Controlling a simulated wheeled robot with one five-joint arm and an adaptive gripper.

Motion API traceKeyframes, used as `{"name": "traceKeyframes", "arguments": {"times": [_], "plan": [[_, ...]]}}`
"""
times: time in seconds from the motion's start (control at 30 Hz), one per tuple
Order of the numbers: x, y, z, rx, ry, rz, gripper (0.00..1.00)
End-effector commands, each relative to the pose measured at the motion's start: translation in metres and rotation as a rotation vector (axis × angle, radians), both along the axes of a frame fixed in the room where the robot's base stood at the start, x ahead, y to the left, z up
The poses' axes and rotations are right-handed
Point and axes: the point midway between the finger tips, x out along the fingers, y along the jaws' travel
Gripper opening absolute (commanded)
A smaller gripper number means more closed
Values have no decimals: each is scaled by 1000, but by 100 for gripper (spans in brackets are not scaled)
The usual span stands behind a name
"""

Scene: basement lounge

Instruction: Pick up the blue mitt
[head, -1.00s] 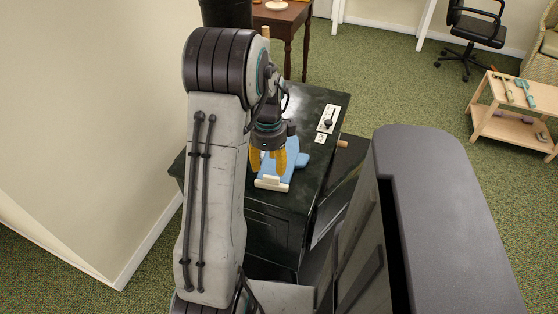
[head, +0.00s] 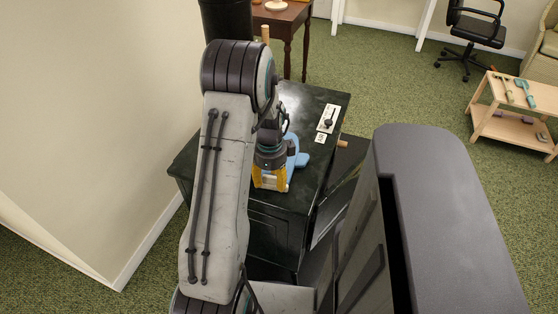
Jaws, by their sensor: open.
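The blue mitt (head: 297,159) lies on the dark top of a cabinet (head: 308,103). Its thumb and part of its body show to the right of my gripper, and its pale cuff shows low between the yellow fingers. My gripper (head: 270,184) points down at the cuff end of the mitt, near the cabinet's front edge. Its fingers are apart, one on either side of the cuff. The gripper's dark body hides much of the mitt, and I cannot tell whether the fingers touch it.
A white plate with a dark knob or lever (head: 327,119) and a small white label (head: 320,138) lie at the cabinet's right side. A beige wall (head: 90,110) stands close on the left. A wooden shelf cart (head: 515,118) and an office chair (head: 475,30) stand farther right.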

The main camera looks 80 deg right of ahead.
Motion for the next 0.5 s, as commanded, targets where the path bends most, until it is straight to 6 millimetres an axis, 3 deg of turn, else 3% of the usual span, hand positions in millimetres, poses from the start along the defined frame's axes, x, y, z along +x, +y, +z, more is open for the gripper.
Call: {"name": "traceKeyframes", "arguments": {"times": [0.1, 0.5], "plan": [[0, 0, 0, 0, 0, 0, 52], [0, 0, 0, 0, 0, 0, 16]]}}
